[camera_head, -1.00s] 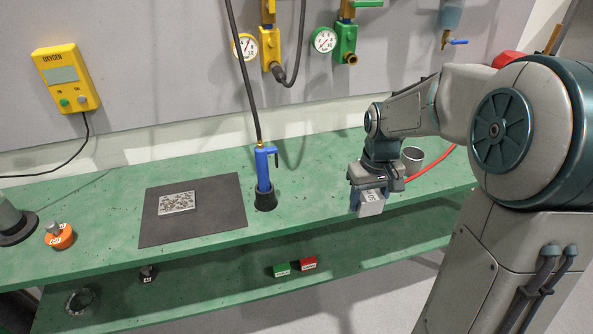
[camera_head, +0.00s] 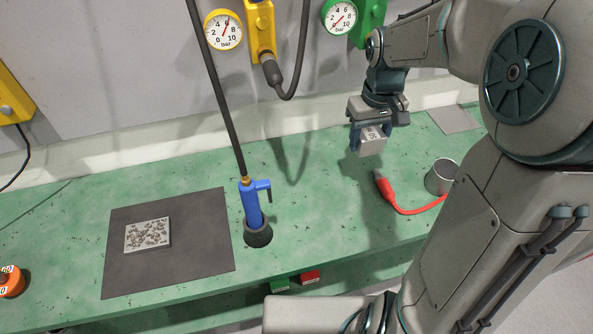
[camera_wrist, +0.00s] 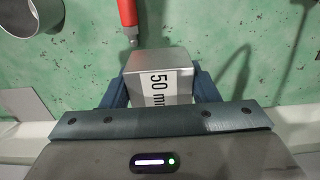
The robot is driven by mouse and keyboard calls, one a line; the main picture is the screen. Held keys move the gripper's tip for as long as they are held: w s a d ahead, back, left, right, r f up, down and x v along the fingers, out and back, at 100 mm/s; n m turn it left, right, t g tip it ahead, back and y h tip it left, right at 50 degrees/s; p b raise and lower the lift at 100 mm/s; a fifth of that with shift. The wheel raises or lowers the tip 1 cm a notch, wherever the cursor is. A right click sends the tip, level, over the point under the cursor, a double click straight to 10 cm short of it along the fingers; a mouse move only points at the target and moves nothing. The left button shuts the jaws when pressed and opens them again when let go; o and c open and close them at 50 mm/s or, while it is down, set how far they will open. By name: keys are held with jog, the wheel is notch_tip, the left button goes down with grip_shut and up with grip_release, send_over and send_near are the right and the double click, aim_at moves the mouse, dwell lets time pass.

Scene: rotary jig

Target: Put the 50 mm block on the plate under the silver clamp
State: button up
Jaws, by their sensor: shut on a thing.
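The silver 50 mm block (camera_head: 371,146) is in my gripper (camera_head: 368,138), held above the green bench. The wrist view shows its "50 mm" label on the block (camera_wrist: 158,82), between the blue fingers of my gripper (camera_wrist: 160,90). The fingers are shut on its two sides. A flat grey sheet or plate (camera_head: 456,119) lies on the bench at the right, partly cut by my arm. I see no silver clamp in any view.
A blue torch (camera_head: 250,205) stands in a dark holder. A speckled slab (camera_head: 147,235) lies on a dark mat (camera_head: 200,260) at left.

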send_over(315, 187)
notch_tip(315, 187, down, 7)
jog(key=shift+d+r, duration=0.1)
jog(key=shift+r, duration=0.05)
jog(key=shift+f, duration=2.05)
jog(key=shift+f, duration=0.2)
jog(key=o, duration=1.7)
jog(key=shift+c, duration=0.2)
jog(key=shift+r, duration=0.15)
